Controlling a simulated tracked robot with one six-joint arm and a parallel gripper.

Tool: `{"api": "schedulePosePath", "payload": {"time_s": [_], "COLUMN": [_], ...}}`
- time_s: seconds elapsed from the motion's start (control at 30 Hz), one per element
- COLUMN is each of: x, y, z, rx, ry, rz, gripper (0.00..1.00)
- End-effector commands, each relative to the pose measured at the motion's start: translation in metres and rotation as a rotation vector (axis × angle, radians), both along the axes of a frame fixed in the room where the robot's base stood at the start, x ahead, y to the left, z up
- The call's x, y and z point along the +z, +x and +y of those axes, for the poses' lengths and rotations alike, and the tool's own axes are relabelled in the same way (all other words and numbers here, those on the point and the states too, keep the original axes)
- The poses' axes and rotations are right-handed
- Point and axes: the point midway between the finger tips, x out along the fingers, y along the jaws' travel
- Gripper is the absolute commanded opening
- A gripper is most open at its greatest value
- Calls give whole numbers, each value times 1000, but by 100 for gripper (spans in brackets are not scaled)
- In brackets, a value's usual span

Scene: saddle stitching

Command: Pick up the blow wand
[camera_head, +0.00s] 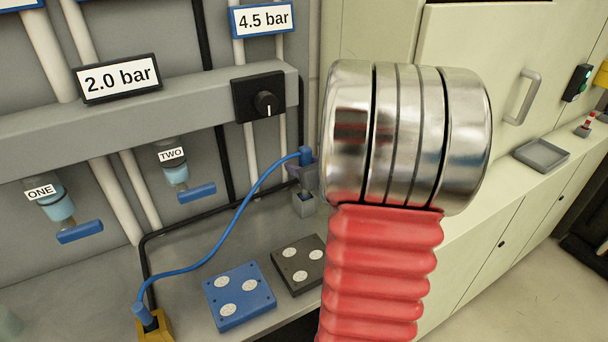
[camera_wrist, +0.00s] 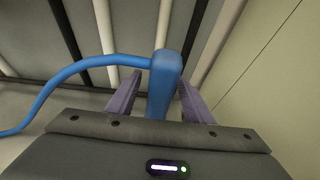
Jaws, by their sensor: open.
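The blow wand (camera_head: 305,156) is blue with a blue hose leaving its top. It stands upright above a small grey block (camera_head: 304,206) on the bench. In the wrist view the wand (camera_wrist: 164,88) stands between the two purple fingers of my gripper (camera_wrist: 156,92). The fingers are apart, with a gap visible on each side of the wand near the tips. In the head view, purple fingers of my gripper (camera_head: 302,170) show around the wand below its top. My red and metal arm hides the rest of the gripper. The wand's lower end is hidden in the wrist view.
The blue hose (camera_head: 222,237) runs to a yellow fitting (camera_head: 153,325). A blue plate (camera_head: 239,296) and a dark plate (camera_head: 300,264) lie on the bench. A grey tray (camera_head: 540,153) sits on the right counter.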

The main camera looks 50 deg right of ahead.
Motion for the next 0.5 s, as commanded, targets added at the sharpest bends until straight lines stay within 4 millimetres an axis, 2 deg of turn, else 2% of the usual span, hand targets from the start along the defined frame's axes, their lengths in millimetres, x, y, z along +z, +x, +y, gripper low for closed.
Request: {"api": "schedulePosePath", "payload": {"time_s": [0.2, 0.5], "x": [-8, -9], "y": [19, 21], "z": [-5, -6], "rx": [1, 0], "ry": [1, 0], "rz": [0, 0], "gripper": [47, 47]}}
